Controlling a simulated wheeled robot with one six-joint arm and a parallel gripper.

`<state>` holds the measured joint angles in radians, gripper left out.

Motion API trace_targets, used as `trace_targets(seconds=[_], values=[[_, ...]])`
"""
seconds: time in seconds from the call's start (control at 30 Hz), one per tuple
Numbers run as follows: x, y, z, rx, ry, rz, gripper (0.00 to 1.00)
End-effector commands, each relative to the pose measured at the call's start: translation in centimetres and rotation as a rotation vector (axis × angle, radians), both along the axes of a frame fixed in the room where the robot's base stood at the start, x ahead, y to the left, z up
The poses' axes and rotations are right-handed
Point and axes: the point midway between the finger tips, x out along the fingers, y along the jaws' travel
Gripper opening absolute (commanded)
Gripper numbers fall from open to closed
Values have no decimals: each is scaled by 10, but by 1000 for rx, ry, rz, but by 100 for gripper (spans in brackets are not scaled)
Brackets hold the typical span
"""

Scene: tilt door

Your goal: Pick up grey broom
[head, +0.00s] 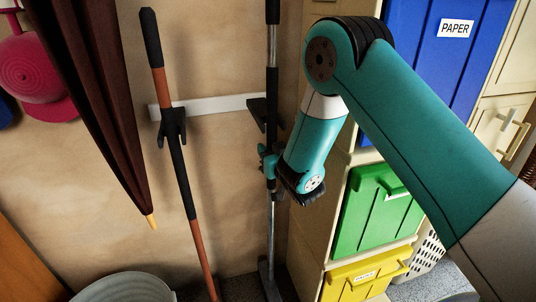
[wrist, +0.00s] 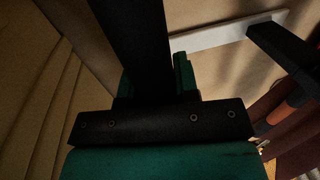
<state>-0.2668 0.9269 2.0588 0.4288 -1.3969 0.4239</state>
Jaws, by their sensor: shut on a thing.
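The grey broom (head: 271,232) stands upright against the wall in the head view, with a silver pole, black grip sections and a dark head low by the floor. My gripper (head: 268,166) is shut around its pole, below the wall rail. In the wrist view, the broom's dark handle (wrist: 135,45) runs up from between the green fingers of my gripper (wrist: 155,85). The fingertips are partly hidden behind the dark handle and my gripper's own body. Whether the broom's head touches the floor is unclear.
A white wall rail (head: 215,105) has black holders. An orange-handled tool (head: 182,180) hangs left of the broom, beside a folded dark umbrella (head: 95,90). A grey bucket (head: 122,288) is at bottom left. A cabinet with blue (head: 425,60), green (head: 355,215) and yellow (head: 345,283) bins stands close right.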

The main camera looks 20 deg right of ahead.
Motion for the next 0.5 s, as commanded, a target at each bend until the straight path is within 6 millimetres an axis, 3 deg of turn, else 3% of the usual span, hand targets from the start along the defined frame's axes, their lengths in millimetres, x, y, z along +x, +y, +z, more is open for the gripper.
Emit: trace_targets(seconds=[0.5], values=[[-37,0,-6,2,-10,2,0]])
